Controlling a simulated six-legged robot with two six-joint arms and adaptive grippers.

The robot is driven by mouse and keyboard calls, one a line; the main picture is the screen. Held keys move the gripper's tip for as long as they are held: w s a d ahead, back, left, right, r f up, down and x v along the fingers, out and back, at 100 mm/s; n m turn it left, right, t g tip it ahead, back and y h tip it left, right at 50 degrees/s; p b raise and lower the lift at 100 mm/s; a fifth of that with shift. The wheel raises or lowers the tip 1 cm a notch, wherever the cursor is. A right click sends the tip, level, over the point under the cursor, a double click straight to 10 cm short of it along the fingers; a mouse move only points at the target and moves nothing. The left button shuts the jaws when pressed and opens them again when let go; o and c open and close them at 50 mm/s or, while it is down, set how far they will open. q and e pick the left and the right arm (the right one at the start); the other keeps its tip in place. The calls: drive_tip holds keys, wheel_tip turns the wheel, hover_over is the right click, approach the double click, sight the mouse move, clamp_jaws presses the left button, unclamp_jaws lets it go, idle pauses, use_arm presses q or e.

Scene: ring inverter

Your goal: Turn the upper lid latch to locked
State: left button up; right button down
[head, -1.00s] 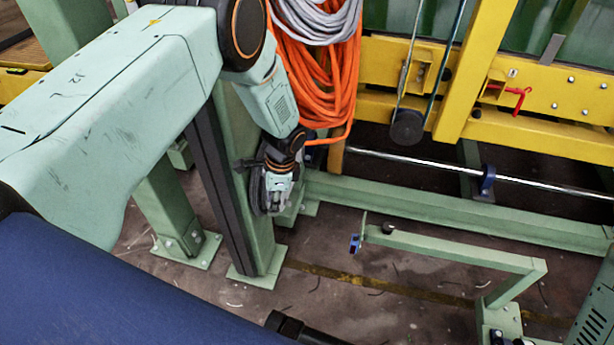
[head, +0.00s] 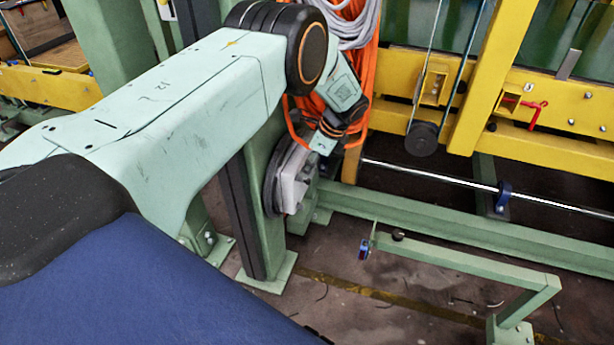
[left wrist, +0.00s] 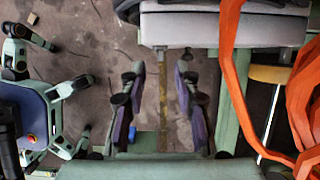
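A pale grey housing with a dark round rim (head: 292,182) is fixed to the green post, below the orange cable. Its grey underside or edge fills the top of the left wrist view (left wrist: 220,30). I cannot make out the upper lid latch or its position. My left wrist hangs just right of and above the housing in the head view; the fingers are hardly visible there. In the left wrist view my left gripper (left wrist: 160,72) is open and empty, its two fingers well apart with floor between them, pointing towards the housing. My right gripper is not in view.
Orange cable loops (head: 372,70) hang close beside my left wrist, also at the right of the left wrist view (left wrist: 300,100). A green post (head: 262,215) carries the housing. A low green rail (head: 450,258) stands to the right. Yellow beams (head: 480,75) lie behind.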

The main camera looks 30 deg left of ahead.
sight(300, 178)
use_arm(q)
drive_tip(key=b+x, duration=0.1)
drive_tip(key=x, duration=0.3)
drive_tip(key=shift+w+d, duration=0.1)
drive_tip(key=shift+c, duration=0.3)
clamp_jaws()
